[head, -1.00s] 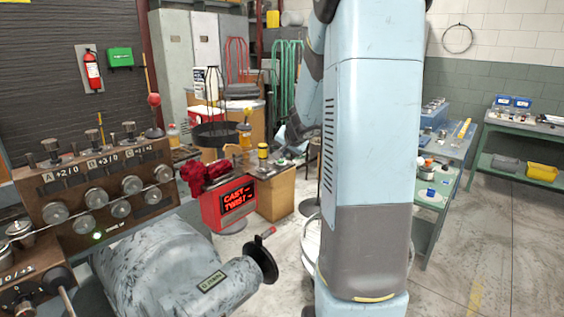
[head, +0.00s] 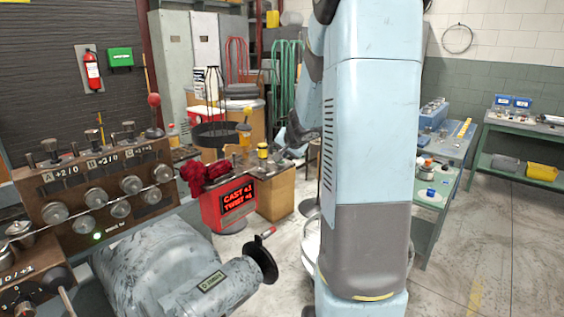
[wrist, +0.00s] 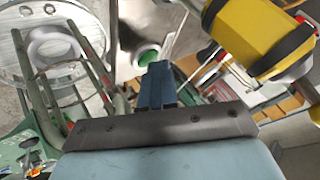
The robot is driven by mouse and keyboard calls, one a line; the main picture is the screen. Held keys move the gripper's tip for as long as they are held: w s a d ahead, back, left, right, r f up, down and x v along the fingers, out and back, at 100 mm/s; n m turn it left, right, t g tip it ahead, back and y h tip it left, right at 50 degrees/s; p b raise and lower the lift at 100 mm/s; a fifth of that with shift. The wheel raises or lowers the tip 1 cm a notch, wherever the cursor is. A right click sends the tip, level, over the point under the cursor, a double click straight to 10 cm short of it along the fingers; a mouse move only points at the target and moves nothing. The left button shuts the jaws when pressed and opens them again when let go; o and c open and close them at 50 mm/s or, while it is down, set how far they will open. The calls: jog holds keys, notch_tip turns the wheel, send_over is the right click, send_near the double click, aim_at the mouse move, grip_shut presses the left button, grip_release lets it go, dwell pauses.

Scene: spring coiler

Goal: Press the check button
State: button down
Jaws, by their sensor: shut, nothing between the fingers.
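A round green button (wrist: 147,57) in a pale ring shows in the wrist view, just beyond my fingertips; it looks like the check button, though no label is readable. My gripper (wrist: 157,70) is shut and empty, its blue fingers pointing at the button. I cannot tell whether the tips touch it. The red display box (head: 237,197) in the head view reads CAST +1 and TWIST +1 in red letters. My arm hides much of the bench behind it, and the button is not clear in the head view.
A yellow and black tool-like object (wrist: 258,38) is close at the right of the wrist view. A coiler machine (head: 185,265) with knobs and a handwheel fills the head view's left front. A green bench (head: 436,200) stands right of my arm. The floor at right is clear.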

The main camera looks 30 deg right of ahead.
aim_at(283, 163)
jog(key=shift+r, duration=0.8)
jog(key=shift+r, duration=2.5)
